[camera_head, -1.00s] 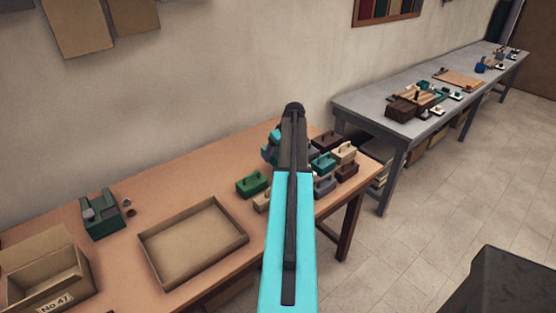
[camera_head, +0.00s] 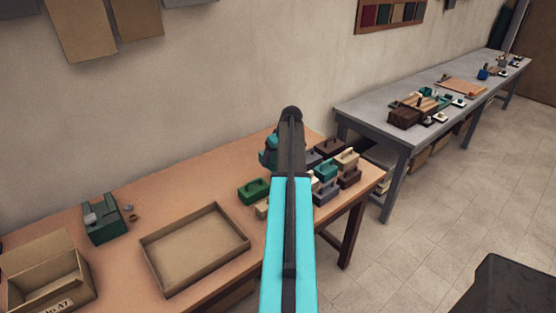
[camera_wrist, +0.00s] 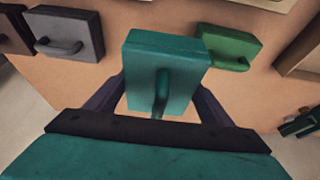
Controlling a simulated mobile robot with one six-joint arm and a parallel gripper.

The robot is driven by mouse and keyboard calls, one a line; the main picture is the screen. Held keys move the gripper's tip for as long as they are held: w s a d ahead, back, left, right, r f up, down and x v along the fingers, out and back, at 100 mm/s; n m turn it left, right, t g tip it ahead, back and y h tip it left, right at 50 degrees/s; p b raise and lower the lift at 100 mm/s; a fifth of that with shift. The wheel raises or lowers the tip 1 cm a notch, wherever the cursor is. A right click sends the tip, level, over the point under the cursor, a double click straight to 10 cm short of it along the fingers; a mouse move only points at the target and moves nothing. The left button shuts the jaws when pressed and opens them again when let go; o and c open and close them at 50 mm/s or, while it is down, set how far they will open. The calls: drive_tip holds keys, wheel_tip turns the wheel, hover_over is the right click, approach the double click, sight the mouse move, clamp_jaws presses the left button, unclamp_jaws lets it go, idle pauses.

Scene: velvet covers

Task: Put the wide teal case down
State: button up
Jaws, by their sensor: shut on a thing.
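The teal case (camera_wrist: 165,70), a block with a loop handle, is between the two fingers of my gripper (camera_wrist: 158,98) in the wrist view. The fingers are shut on it, and the handle faces the camera. Below it is the tan tabletop; I cannot tell whether its underside touches the table. In the head view my arm hides most of the gripper, and a teal patch just left of the arm's end cannot be told apart as case or gripper. Another teal case (camera_head: 325,170) stands in the group right of my arm.
On the wooden table (camera_head: 170,195), a green case (camera_head: 254,190) and several brown, grey and cream cases stand near my gripper. A shallow open tray (camera_head: 150,266), a green block-like thing (camera_head: 103,222) and a cardboard box (camera_head: 45,285) are to the left. A grey bench (camera_head: 370,105) stands beyond.

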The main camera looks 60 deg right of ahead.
drive_tip(key=w+a+r+n+b, duration=0.1)
drive_tip(key=w+a+r, duration=0.1)
drive_tip(key=w+a, duration=0.65)
drive_tip(key=w+a+r+b, duration=0.1)
drive_tip(key=w+a+r, duration=0.25)
drive_tip(key=a, duration=0.95)
drive_tip(key=w+a+r+n, duration=0.1)
drive_tip(key=w+a, duration=0.6)
drive_tip(key=a, duration=0.4)
drive_tip(key=a+r+n+b, duration=0.1)
drive_tip(key=a+r, duration=0.1)
drive_tip(key=a, duration=1.6)
drive_tip(key=a+r+y+b, duration=0.1)
drive_tip(key=a+r, duration=0.2)
drive_tip(key=a, duration=1.4)
drive_tip(key=shift+a+r+n+b, duration=0.35)
drive_tip(key=shift+a+n+b, duration=0.05)
